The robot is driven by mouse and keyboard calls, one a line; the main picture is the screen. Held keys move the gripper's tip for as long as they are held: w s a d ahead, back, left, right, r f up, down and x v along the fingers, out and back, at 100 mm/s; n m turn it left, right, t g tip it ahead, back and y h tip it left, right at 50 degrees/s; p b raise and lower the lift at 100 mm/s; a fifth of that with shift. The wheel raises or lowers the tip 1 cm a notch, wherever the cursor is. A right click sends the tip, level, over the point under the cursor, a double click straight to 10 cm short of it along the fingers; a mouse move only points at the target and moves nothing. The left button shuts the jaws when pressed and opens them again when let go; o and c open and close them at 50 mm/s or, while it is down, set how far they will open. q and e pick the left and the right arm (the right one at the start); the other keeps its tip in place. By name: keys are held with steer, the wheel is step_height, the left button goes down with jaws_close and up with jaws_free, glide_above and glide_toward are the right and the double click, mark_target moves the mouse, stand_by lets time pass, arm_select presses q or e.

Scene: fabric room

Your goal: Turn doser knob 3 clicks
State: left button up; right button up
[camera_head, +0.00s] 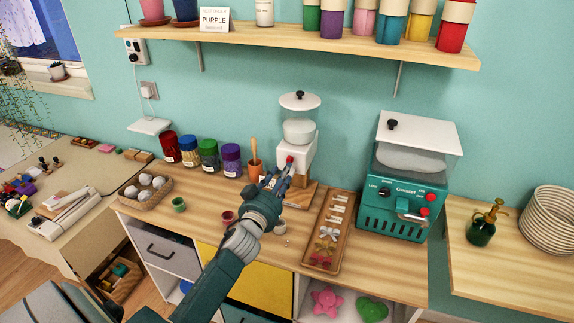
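The doser (303,151) is a white unit with a clear hopper and a white lid, standing on the wooden counter against the wall. Its small red knob (290,159) is on the front. My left gripper (278,178) is right in front of the doser, with its fingertips just below the knob. I cannot tell whether the fingers touch the knob or how far apart they are. The arm and gripper hide the lower front of the doser. My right gripper is not in view.
A wooden tray (320,266) of small items lies right of the doser. A teal machine (398,205) stands farther right. A cup with a wooden tool (255,170) and several colored jars (209,155) stand left. A shelf (330,43) of containers hangs above.

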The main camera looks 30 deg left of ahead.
mark_target(291, 160)
arm_select(q)
steer(key=shift+x, duration=2.4)
jaws_close()
